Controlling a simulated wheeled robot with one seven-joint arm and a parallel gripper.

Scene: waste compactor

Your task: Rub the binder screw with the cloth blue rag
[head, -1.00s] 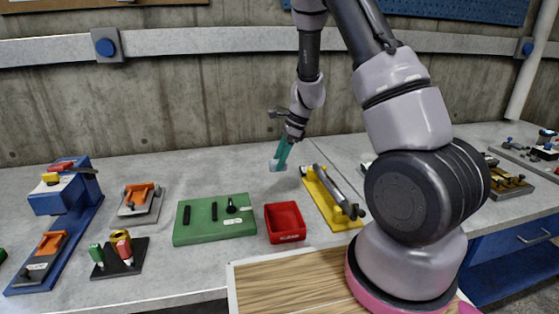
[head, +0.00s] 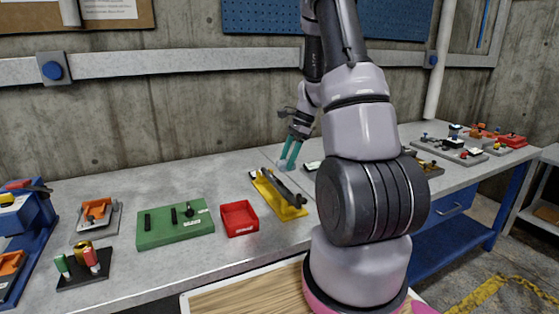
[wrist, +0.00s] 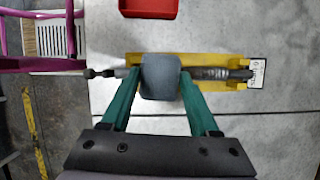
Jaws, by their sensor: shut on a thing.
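The yellow base (head: 282,211) stands on the bench with a long dark metal screw, seemingly the binder screw (head: 287,190), lying along it. In the wrist view the screw (wrist: 228,73) runs left to right across the yellow base (wrist: 190,57). My gripper (head: 289,160) is shut on the blue-grey rag (head: 286,165), a small block-like pad. In the wrist view the rag (wrist: 160,76) sits between my teal fingers and hides the middle of the screw. In the head view the rag appears above and beyond the screw, with a visible gap.
A red tray (head: 239,218) stands left of the yellow base, and a green board (head: 175,224) with black parts is further left. A black stand (head: 84,268) with small cylinders is near the front edge. Grey plates (head: 455,150) with parts are to the right.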

